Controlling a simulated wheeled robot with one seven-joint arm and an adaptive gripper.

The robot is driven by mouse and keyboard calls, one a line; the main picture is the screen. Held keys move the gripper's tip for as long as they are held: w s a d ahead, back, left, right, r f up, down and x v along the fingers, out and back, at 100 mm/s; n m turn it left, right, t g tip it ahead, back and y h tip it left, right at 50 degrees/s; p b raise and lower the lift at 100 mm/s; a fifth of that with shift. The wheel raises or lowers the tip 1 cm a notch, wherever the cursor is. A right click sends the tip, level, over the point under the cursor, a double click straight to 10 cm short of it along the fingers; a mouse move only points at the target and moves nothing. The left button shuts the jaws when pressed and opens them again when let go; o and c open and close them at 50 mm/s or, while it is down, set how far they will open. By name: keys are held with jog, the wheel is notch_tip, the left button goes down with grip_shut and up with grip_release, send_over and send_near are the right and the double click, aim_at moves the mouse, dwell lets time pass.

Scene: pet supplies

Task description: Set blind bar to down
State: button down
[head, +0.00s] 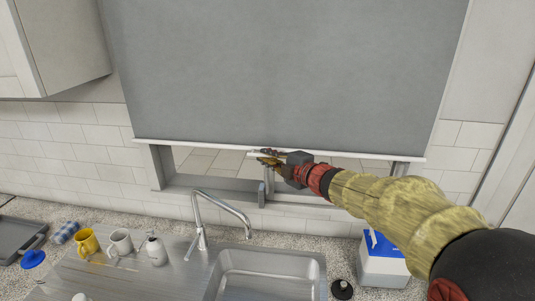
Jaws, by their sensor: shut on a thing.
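A grey roller blind (285,75) hangs over the window and covers most of it. Its white blind bar (195,145) runs along the bottom edge, slightly tilted in the picture. A strip of window opening (205,162) shows below the bar. My gripper (262,157) is at the middle of the bar, shut on it, with its fingers around the bar's edge. The fingers hide a short piece of the bar. My arm reaches in from the lower right.
Below the window are a steel sink (268,275) and a tall curved faucet (215,210). A yellow mug (87,242), a white mug (121,242) and a small white bottle (156,250) stand left of the sink. A blue-and-white box (383,262) stands at the right under my arm.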

jog(key=shift+f+b, duration=0.35)
jog(key=shift+f, duration=0.5)
jog(key=shift+f, duration=0.15)
jog(key=c, duration=2)
grip_release()
jog(key=shift+o, duration=0.2)
jog(key=shift+r, duration=0.2)
jog(key=shift+s, duration=0.1)
jog(key=v, duration=1.2)
